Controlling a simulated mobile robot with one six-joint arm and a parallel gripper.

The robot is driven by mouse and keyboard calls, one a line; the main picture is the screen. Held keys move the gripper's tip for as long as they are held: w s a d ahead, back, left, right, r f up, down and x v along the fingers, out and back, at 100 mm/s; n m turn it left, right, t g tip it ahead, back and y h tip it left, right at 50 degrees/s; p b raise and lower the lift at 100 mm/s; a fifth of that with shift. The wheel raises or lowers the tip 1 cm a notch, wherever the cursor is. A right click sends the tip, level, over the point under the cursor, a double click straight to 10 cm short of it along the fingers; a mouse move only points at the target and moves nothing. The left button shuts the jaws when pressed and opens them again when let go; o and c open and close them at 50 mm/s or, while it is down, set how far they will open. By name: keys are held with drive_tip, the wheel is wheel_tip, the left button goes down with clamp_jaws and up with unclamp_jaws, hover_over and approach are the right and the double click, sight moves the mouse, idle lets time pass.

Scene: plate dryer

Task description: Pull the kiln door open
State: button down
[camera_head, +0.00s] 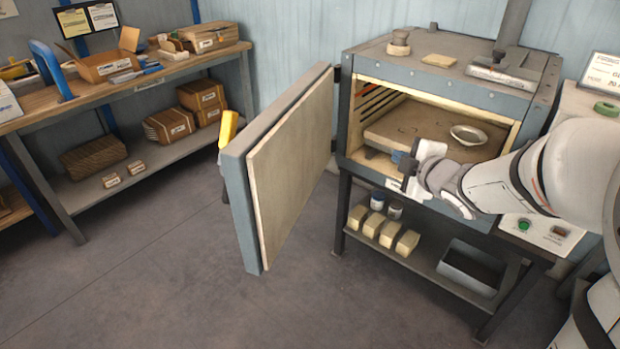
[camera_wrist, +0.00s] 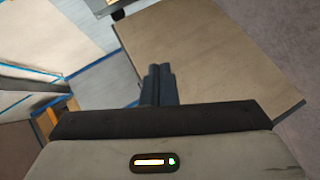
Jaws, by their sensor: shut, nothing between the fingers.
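The kiln (camera_head: 440,76) stands on a dark metal stand at the right of the head view. Its door (camera_head: 292,170) is swung wide open to the left, with its pale inner panel facing the opening. The door has a yellow handle (camera_head: 228,129) on its outer side. My gripper (camera_head: 396,158) is in front of the kiln opening, to the right of the door and apart from it. In the wrist view my gripper's fingers (camera_wrist: 160,82) are together and empty. The door's pale inner panel (camera_wrist: 210,60) shows beyond them. A white dish (camera_head: 469,135) lies inside the kiln.
A workbench (camera_head: 110,92) with boxes stands at the left. Pale blocks (camera_head: 390,234), small jars and a grey bin (camera_head: 470,268) sit on the shelf below the kiln. A control box with a green button (camera_head: 524,225) is at the right. The floor in front of the door is clear.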

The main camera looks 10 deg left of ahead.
drive_tip(key=a+f+n+g+y+b, duration=0.3)
drive_tip(key=a+f+n+y+b, duration=0.15)
drive_tip(key=a+f+n, duration=0.35)
drive_tip(key=n+g+y+b, duration=0.4)
drive_tip(key=n+g+y, duration=0.2)
drive_tip(key=g+y, duration=0.1)
approach(270, 204)
drive_tip(key=shift+h, duration=0.25)
drive_tip(key=a, duration=0.4)
drive_tip(key=w+a, duration=0.1)
drive_tip(key=a, duration=0.1)
drive_tip(key=shift+a+r+p, duration=0.15)
drive_tip(key=shift+a+p, duration=0.25)
